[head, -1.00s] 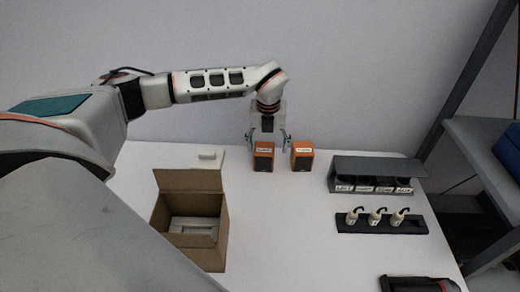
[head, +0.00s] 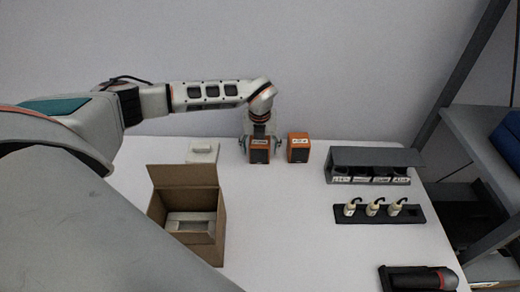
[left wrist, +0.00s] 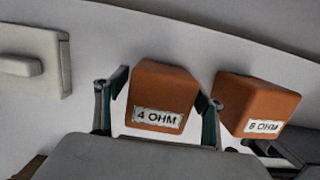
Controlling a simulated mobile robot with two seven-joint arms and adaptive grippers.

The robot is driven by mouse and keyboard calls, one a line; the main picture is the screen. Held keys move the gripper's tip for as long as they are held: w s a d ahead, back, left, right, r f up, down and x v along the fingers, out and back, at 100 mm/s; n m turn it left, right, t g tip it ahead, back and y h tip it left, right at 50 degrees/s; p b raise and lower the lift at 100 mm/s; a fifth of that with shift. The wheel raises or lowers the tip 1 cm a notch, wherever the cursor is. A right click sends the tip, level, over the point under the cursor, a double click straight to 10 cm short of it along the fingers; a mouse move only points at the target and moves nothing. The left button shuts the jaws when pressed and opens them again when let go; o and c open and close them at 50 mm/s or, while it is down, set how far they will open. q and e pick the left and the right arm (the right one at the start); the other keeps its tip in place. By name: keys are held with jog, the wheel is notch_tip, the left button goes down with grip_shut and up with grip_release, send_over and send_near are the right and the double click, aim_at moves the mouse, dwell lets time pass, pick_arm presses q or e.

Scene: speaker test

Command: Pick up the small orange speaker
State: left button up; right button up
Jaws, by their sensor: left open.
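Two small orange speakers stand side by side at the back of the white table. The left orange speaker (head: 260,151) is labelled "4 OHM" in the left wrist view (left wrist: 163,92). The right orange speaker (head: 298,147) is labelled "8 OHM" there (left wrist: 254,103). My left gripper (head: 260,143) is open, with one finger on each side of the 4 OHM speaker. In the left wrist view, the fingers (left wrist: 160,108) flank its sides; whether they touch it I cannot tell. The right finger is in the gap between the speakers. My right gripper is not in view.
An open cardboard box (head: 221,205) with a light grey item inside stands front left. A white block (head: 203,151) lies behind it. A dark labelled holder (head: 345,158), a black rack (head: 418,214) with white bottles and a dark tool (head: 420,279) are on the right.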

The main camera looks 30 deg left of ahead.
pick_arm(q)
jog(key=shift+f, duration=0.1)
jog(key=c, duration=1.7)
jog(key=shift+w, duration=0.1)
